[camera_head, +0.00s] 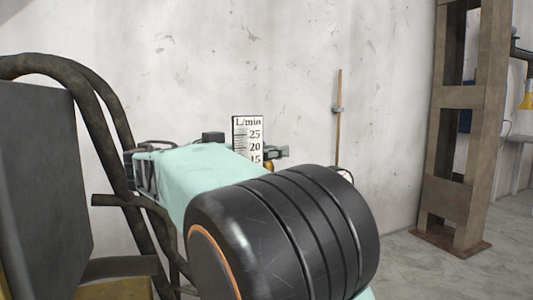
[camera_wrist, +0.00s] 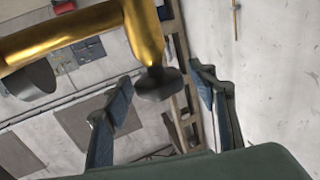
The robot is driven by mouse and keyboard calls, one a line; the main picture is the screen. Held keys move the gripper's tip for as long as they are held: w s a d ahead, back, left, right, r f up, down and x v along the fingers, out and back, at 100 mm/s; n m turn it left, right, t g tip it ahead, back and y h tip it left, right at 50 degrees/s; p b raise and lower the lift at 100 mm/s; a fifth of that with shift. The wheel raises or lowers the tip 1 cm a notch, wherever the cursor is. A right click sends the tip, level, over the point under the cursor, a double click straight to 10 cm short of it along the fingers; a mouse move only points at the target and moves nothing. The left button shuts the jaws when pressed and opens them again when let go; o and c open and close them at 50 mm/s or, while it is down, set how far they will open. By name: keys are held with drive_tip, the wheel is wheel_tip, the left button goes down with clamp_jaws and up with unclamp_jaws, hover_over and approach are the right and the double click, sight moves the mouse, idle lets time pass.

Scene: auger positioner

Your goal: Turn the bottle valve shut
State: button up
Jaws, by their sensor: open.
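In the wrist view a brass fitting (camera_wrist: 85,30) crosses the upper left. A brass stem (camera_wrist: 145,35) comes down from it and ends in a dark round knob (camera_wrist: 158,85), which looks like the bottle valve. My gripper (camera_wrist: 161,76) is open, with one finger on each side of the knob. There is a visible gap on both sides, and I cannot tell how far the knob is in depth. In the head view my arm hides most of the bottle area. A white L/min gauge plate (camera_head: 248,138) shows behind my arm, with small fittings (camera_head: 275,153) beside it.
Dark bent tubes (camera_head: 85,75) and a grey panel (camera_head: 40,170) stand close at the left in the head view. A rusty steel column (camera_head: 460,130) stands at the right. A thin wooden pole (camera_head: 338,115) is at the pale wall. Grey floor (camera_head: 420,270) lies open around the column's base.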

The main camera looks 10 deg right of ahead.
drive_tip(key=shift+d, duration=0.1)
drive_tip(key=c, duration=1.1)
drive_tip(key=shift+w+r+m+g+p, duration=0.1)
drive_tip(key=shift+m+g+p, duration=0.2)
drive_tip(key=shift+g+p, duration=0.1)
drive_tip(key=m+g+p, duration=0.1)
drive_tip(key=m+g+h+p, duration=0.1)
drive_tip(key=g+p, duration=0.1)
drive_tip(key=m+g+h+p, duration=0.1)
drive_tip(key=g+p, duration=0.1)
drive_tip(key=shift+r+m, duration=0.25)
drive_tip(key=shift+m, duration=0.05)
drive_tip(key=m+g+p, duration=0.2)
drive_tip(key=g+p, duration=0.2)
drive_tip(key=p, duration=0.2)
drive_tip(key=shift+f+m+g+p, duration=0.1)
drive_tip(key=shift+m+g+p, duration=0.3)
drive_tip(key=shift+p, duration=0.1)
drive_tip(key=shift+f+m+g+p, duration=0.25)
drive_tip(key=shift+m+g+p, duration=0.15)
drive_tip(key=shift+g+p, duration=0.35)
